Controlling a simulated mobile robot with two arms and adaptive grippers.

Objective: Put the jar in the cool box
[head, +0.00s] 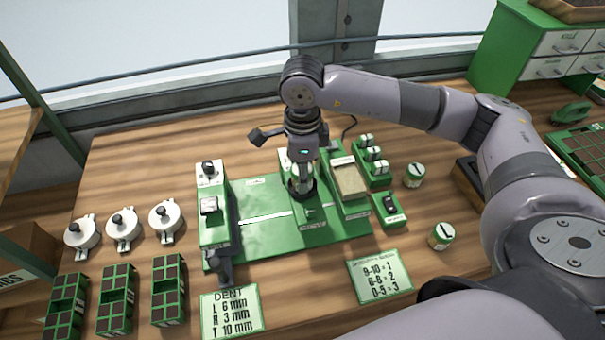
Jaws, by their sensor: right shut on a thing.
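Two small jars with green and white labels stand on the wooden bench right of the green seeder: one jar (414,175) farther back and one jar (441,236) nearer. My right gripper (302,186) points down over the middle of the green seeder base, apart from both jars. It is shut on a small pale thing, mostly hidden by the gripper, so I cannot tell what it is. I cannot make out a cool box in this view. My left gripper is not in view.
The green seeder base (265,240) fills the middle of the bench. Several lidded pots (124,229) and green cell trays (117,302) are at left. Two cards (231,312) (381,277) lie in front. A green drawer cabinet (545,50) is at back right.

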